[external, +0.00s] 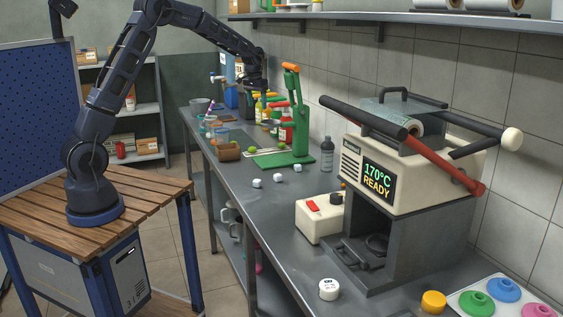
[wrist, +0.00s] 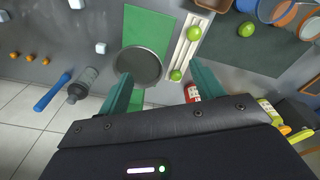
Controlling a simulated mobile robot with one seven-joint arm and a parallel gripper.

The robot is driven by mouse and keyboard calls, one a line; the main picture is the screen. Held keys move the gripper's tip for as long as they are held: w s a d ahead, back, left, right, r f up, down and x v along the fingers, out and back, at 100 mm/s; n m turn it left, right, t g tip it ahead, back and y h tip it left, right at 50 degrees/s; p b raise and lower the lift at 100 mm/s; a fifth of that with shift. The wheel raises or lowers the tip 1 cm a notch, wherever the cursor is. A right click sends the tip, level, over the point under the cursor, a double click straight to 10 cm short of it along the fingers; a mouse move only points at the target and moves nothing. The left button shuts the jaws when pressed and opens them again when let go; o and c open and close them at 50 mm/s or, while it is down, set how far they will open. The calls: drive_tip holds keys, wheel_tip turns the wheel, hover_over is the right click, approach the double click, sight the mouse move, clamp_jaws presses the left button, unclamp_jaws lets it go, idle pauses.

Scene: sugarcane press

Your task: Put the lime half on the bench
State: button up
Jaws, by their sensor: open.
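My gripper (wrist: 162,80) is open and empty above the bench (external: 240,175); it also shows in the external view (external: 256,84), high near the green press (external: 297,128). In the wrist view, a small green lime piece (wrist: 176,75) sits at the near end of a pale slatted rack (wrist: 183,48), below and between the fingers. A second green piece (wrist: 194,33) lies at the rack's far end, and a round lime (wrist: 246,30) is on the dark mat. I cannot tell which one is the half.
The press's round dark pan (wrist: 140,65) is beside the rack. A dark mat (wrist: 228,58), a brown box (external: 229,151), jars and bottles crowd nearby.

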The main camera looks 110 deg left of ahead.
drive_tip(key=s+a+f+n, duration=0.2)
drive_tip(key=s+a+f, duration=0.55)
drive_tip(key=s, duration=0.35)
drive_tip(key=s+a+f+n, duration=0.1)
drive_tip(key=s+a+f, duration=0.65)
drive_tip(key=s, duration=0.35)
drive_tip(key=shift+g+h, duration=0.3)
drive_tip(key=shift+h, duration=0.1)
drive_tip(key=f, duration=0.6)
drive_tip(key=shift+d, duration=0.35)
drive_tip(key=shift+a+f, duration=0.2)
drive_tip(key=shift+f, duration=1.05)
drive_tip(key=shift+a+f, duration=0.15)
drive_tip(key=shift+f, duration=1.05)
drive_tip(key=c, duration=1.1)
drive_tip(key=shift+c, duration=0.2)
drive_tip(key=shift+r, duration=0.15)
wheel_tip(320, 180, up, 20)
